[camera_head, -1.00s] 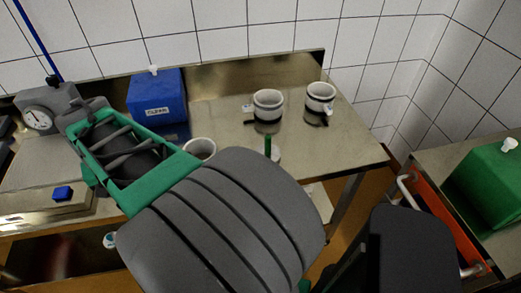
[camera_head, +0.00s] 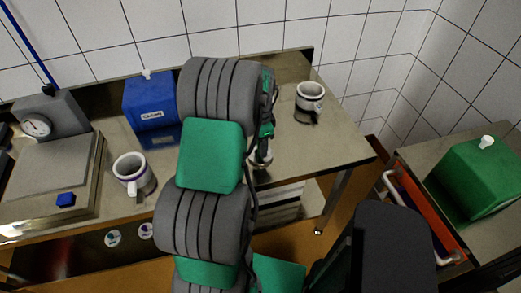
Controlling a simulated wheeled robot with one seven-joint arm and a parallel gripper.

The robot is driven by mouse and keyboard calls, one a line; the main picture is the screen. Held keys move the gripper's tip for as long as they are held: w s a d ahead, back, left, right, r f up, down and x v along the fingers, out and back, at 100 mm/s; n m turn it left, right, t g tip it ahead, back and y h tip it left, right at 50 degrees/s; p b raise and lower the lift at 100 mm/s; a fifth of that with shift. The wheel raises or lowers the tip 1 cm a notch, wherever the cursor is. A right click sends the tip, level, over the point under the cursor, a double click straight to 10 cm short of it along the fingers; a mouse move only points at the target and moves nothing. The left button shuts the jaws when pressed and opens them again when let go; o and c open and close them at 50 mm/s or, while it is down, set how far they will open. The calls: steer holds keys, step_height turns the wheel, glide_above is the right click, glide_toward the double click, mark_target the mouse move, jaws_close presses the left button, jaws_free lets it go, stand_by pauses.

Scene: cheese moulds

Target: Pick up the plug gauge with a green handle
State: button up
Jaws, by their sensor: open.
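My gripper (camera_head: 261,154) shows small and partly covered at the right side of my arm, over the middle of the steel table (camera_head: 335,142). It is open. The plug gauge with the green handle is not clearly visible; my arm and gripper cover its place. A small pale piece shows around the gripper's tip, but I cannot tell whether it belongs to the gauge. I cannot tell whether the fingers are around the gauge or beside it.
A mug (camera_head: 309,97) stands right of the gripper; another mug (camera_head: 135,175) stands on the left. A green box (camera_head: 484,173) sits on the right-hand table. The steel table's right end is mostly clear.

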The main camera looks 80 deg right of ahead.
steer(key=shift+f, duration=0.5)
steer(key=shift+c, duration=0.6)
jaws_close()
steer(key=shift+r, duration=0.1)
stand_by(0.3)
